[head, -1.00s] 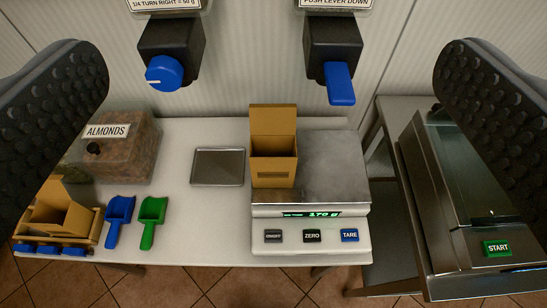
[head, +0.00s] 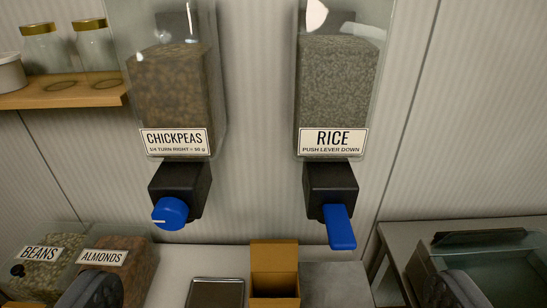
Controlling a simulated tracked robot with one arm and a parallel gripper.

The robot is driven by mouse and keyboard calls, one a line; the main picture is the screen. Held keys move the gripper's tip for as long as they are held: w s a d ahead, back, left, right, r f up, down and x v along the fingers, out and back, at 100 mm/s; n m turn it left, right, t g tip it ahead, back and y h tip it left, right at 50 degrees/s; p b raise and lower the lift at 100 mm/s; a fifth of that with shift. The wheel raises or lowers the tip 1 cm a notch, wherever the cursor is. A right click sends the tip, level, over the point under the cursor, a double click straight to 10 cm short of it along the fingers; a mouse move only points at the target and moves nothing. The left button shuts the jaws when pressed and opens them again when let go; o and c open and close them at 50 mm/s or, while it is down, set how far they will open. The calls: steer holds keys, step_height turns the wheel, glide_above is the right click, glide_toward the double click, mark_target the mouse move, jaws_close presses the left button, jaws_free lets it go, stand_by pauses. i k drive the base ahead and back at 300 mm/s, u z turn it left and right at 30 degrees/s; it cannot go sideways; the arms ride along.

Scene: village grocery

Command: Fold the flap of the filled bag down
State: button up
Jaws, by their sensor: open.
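The brown paper bag (head: 273,288) stands upright at the bottom centre of the head view, on the scale (head: 338,287). Its back flap (head: 274,257) stands straight up. The bag's lower part is cut off by the frame, and I cannot see what is inside it. My gripper (head: 275,292) is open and empty. Its two dark fingers are spread wide at the lower left and lower right, with the bag between them in the picture. Neither finger appears to touch it.
The chickpeas dispenser (head: 172,95) with a blue knob and the rice dispenser (head: 337,95) with a blue lever hang above the counter. A metal tray (head: 215,293) lies left of the bag. Beans (head: 50,265) and almonds (head: 117,262) bins stand left. A glass-lidded machine (head: 480,268) is right.

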mark_target(266, 255)
steer(key=u, duration=0.75)
steer(key=k, duration=1.15)
steer(key=z, duration=0.9)
steer(key=i, duration=0.5)
steer(key=u, duration=0.15)
